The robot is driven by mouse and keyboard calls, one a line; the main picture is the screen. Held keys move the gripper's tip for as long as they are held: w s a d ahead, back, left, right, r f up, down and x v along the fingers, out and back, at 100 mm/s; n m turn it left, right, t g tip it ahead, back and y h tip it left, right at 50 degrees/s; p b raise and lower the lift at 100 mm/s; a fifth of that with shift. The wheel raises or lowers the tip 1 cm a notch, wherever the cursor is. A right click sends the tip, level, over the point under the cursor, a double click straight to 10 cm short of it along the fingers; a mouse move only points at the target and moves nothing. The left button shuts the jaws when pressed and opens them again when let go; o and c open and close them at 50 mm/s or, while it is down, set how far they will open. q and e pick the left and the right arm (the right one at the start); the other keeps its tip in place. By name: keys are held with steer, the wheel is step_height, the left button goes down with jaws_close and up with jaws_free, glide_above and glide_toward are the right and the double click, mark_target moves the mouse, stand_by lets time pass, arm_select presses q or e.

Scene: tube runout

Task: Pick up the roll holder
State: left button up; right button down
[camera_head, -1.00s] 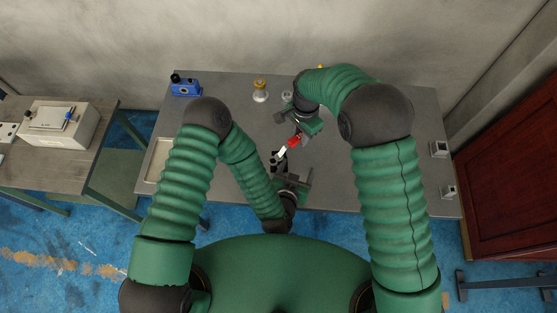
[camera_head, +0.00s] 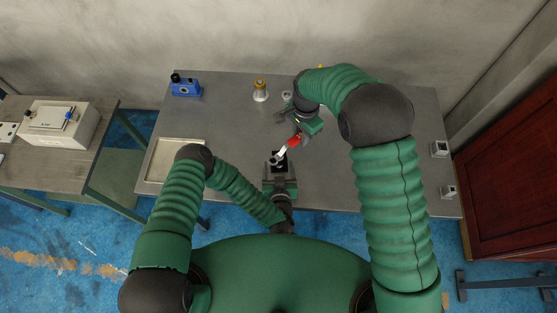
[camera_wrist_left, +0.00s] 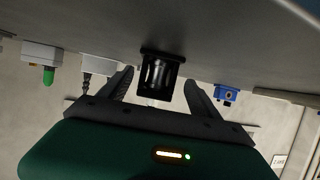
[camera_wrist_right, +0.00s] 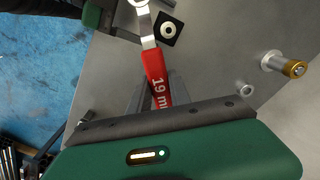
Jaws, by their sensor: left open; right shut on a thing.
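A black block-like holder (camera_head: 279,156) stands on the grey table near its front edge. I cannot tell for certain that it is the roll holder. My left gripper (camera_head: 280,174) is open, and in the left wrist view the black holder (camera_wrist_left: 160,76) shows between its spread fingers, with no visible grip on it. In the right wrist view its square top (camera_wrist_right: 178,34) shows a round pale centre. My right gripper (camera_head: 299,127) is shut on the red handle of a wrench (camera_head: 294,140) marked 19. The wrench's silver head (camera_wrist_right: 140,5) is beside the black holder.
A brass-topped cylinder (camera_head: 260,91) and a small metal ring (camera_head: 287,96) stand at the back of the table. A blue device (camera_head: 185,87) is at the back left, a shallow pale tray (camera_head: 175,162) at the left. Small white boxes (camera_head: 439,149) sit at the right edge.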

mark_target(279, 166)
arm_select(q)
steer(key=x, duration=0.3)
steer(key=shift+w+d+r, duration=0.1)
steer(key=shift+w+d, duration=0.05)
steer(key=shift+w, duration=0.2)
jaws_close()
steer(key=shift+r, duration=0.1)
